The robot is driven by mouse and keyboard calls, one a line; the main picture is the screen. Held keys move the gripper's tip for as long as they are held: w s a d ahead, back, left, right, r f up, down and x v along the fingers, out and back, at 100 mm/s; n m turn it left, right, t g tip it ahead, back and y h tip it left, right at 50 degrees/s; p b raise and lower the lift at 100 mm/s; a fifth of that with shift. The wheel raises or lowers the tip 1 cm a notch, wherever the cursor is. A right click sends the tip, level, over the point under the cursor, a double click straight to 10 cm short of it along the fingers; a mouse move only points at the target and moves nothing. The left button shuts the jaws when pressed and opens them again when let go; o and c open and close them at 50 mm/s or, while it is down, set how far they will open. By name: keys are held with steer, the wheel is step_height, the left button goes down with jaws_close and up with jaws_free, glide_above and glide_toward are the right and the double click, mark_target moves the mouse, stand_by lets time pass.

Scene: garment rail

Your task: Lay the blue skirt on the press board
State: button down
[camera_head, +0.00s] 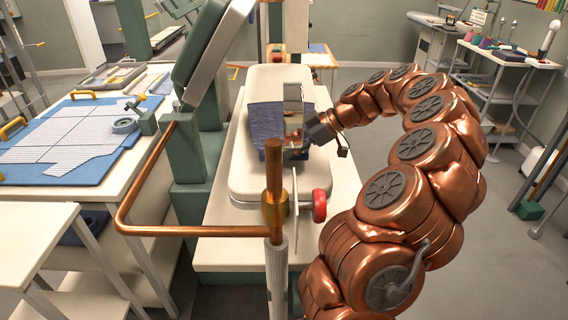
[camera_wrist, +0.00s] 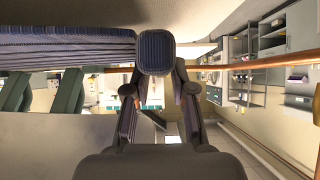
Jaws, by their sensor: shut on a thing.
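The blue skirt (camera_head: 265,118) shows over the middle of the cream press board (camera_head: 255,183) in the head view. It looks spread out, but I cannot tell whether all of it touches the board. In the wrist view the skirt (camera_wrist: 60,48) shows as ribbed blue cloth at the upper left, with a rounded blue end at the fingertips. My gripper (camera_wrist: 157,86) is shut on the skirt there.
A copper rail (camera_head: 200,231) with an upright post (camera_head: 274,180) stands in front of the board. The raised press head (camera_head: 215,50) leans at the left. A table with a blue mat (camera_head: 100,180) is farther left. Open floor lies right of my arm.

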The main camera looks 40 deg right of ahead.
mark_target(284, 175)
steer(key=shift+s+a+p, duration=0.2)
steer(key=shift+a, duration=0.35)
steer(key=shift+s+a+p, duration=0.2)
steer(key=shift+a, duration=0.35)
steer(key=shift+f+p, duration=0.75)
steer(key=shift+f, duration=1.1)
steer(key=c, duration=1)
jaws_free()
steer(key=shift+d, duration=0.1)
steer(key=b+v, duration=0.3)
steer(key=v, duration=0.6)
steer(key=shift+v, duration=1.4)
steer(key=shift+r, duration=0.1)
